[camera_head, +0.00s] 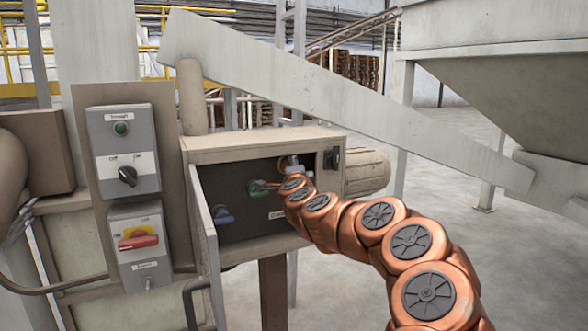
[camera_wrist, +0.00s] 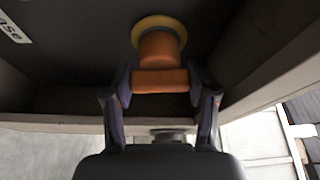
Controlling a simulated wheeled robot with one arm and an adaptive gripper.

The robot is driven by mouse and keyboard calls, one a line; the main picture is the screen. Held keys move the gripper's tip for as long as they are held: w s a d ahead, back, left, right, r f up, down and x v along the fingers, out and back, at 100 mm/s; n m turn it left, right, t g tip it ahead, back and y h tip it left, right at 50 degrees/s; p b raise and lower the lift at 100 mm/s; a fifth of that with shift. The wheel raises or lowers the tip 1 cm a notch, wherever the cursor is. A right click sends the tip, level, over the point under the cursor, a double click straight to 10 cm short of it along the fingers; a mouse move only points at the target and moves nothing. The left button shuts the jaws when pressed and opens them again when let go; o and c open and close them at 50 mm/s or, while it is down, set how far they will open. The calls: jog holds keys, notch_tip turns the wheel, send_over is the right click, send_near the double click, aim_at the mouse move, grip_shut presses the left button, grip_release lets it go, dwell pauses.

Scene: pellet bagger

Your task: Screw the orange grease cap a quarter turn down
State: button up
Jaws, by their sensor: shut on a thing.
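The orange grease cap (camera_wrist: 158,47) shows in the wrist view, standing out from a yellow ring (camera_wrist: 159,22) on the dark panel. It has a round body and an orange crossbar at its near end. My gripper (camera_wrist: 160,82) is shut on the crossbar, one dark finger at each side. In the head view my gripper (camera_head: 293,168) reaches into the upper right of the open box (camera_head: 262,146). The cap is mostly hidden there by my copper arm.
The box door (camera_head: 207,240) hangs open at the left. Inside, a green part (camera_head: 258,188) and a blue part (camera_head: 222,214) sit left of my gripper. A control panel with a black knob (camera_head: 127,176) and red switch (camera_head: 138,242) stands left. A sloping pale beam (camera_head: 340,93) passes above.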

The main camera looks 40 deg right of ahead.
jog(key=o, duration=0.9)
jog(key=shift+d, duration=0.1)
